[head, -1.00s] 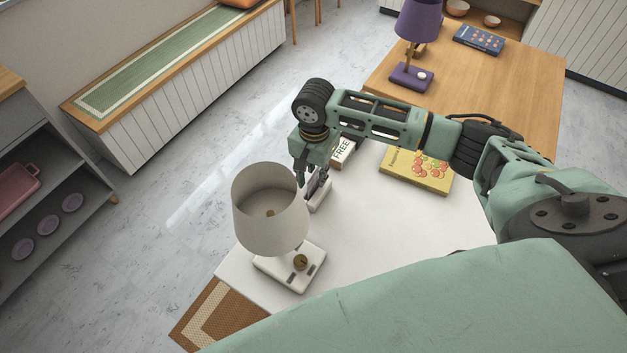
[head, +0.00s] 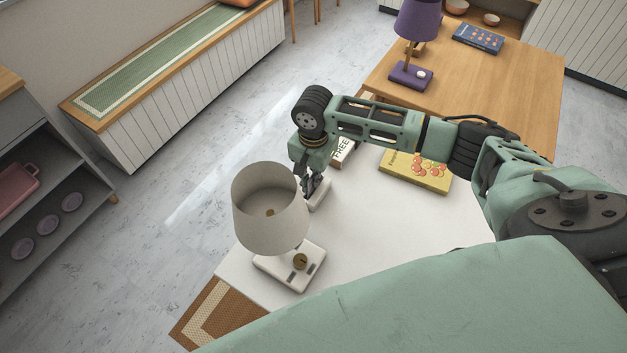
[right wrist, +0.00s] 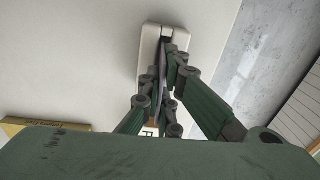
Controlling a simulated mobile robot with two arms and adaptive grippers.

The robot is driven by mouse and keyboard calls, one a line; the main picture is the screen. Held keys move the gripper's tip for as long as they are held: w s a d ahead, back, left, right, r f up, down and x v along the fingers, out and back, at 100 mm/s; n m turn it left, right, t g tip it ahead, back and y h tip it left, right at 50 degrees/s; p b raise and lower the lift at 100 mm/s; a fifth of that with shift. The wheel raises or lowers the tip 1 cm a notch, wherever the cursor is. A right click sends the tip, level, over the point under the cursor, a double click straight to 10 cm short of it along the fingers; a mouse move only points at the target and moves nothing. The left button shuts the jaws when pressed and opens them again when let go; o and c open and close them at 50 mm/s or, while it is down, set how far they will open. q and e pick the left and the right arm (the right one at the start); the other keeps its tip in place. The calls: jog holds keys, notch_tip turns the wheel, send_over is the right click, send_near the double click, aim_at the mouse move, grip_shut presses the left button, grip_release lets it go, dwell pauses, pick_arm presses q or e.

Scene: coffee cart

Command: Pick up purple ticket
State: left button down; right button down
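The purple ticket (right wrist: 161,86) shows in the right wrist view as a thin, dark purplish edge between my right fingers. It stands upright at a small white holder (right wrist: 151,42), which also shows on the white table in the head view (head: 320,194). My right gripper (right wrist: 161,83) has its fingers close together on both sides of the ticket and looks shut on it. In the head view the right gripper (head: 313,190) is low at the holder, behind the lamp shade, and its fingers hide most of the ticket. My left gripper is not in view.
A white lamp (head: 270,210) stands close beside my right gripper, toward the front edge. A box marked FREE (head: 343,150) and a yellow book (head: 415,170) lie behind. A purple lamp (head: 412,72) stands on the wooden table (head: 500,90). The white table's right part is clear.

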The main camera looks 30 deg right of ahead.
jog(key=shift+r, duration=0.5)
jog(key=s+d+r+p, duration=0.1)
jog(key=d+r+p, duration=0.3)
jog(key=d+r, duration=0.7)
jog(key=shift+d+r, duration=0.3)
jog(key=shift+r, duration=1.7)
jog(key=shift+s, duration=0.1)
